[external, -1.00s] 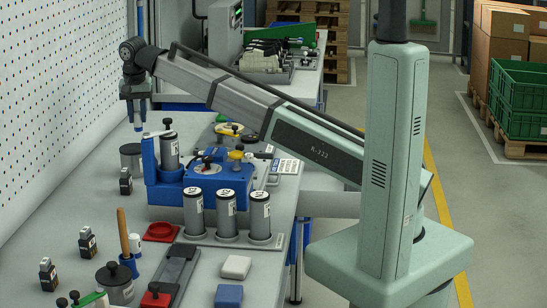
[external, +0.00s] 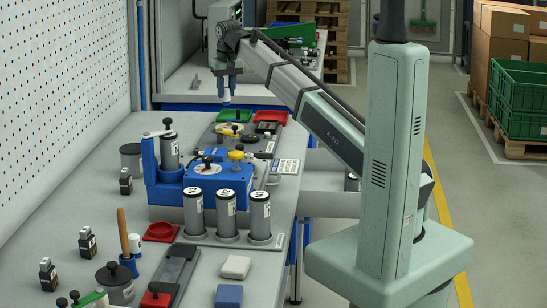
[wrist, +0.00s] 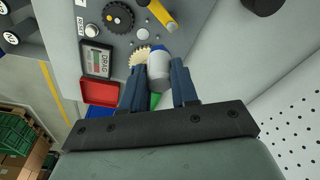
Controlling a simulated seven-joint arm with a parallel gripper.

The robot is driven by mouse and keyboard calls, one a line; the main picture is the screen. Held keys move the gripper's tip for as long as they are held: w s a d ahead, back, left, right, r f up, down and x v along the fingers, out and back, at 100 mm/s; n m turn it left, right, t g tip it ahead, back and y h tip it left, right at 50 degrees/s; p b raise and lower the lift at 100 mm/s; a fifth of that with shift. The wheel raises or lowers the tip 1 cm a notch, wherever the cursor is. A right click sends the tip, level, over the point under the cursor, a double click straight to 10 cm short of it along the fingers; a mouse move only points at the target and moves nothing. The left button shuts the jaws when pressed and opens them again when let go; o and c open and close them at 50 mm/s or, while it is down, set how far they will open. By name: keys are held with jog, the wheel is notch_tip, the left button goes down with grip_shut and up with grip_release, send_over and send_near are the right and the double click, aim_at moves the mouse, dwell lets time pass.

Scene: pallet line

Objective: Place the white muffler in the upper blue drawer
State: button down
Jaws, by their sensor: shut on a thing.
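My gripper (external: 226,99) hangs with its blue fingers down over the far end of the workbench. The muffler is held between the fingertips, above the bench. I cannot identify an upper blue drawer in either view.
A green tray (external: 234,115) and a red tray (external: 270,117) lie at the bench's far end. A blue fixture (external: 205,178) and several grey canisters (external: 227,215) stand nearer. A second bench (external: 180,88) is behind, across a gap.

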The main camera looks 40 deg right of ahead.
jog(key=s+d+n, duration=0.1)
jog(key=s+d, duration=0.3)
jog(key=d, duration=1.3)
jog(key=n, duration=0.2)
send_over(322, 189)
jog(key=s, duration=0.1)
jog(key=shift+f, duration=17.6)
jog(key=shift+f, duration=0.15)
jog(key=c, duration=0.9)
grip_release()
jog(key=shift+o, duration=0.2)
notch_tip(322, 189, up, 12)
jog(key=s, duration=0.2)
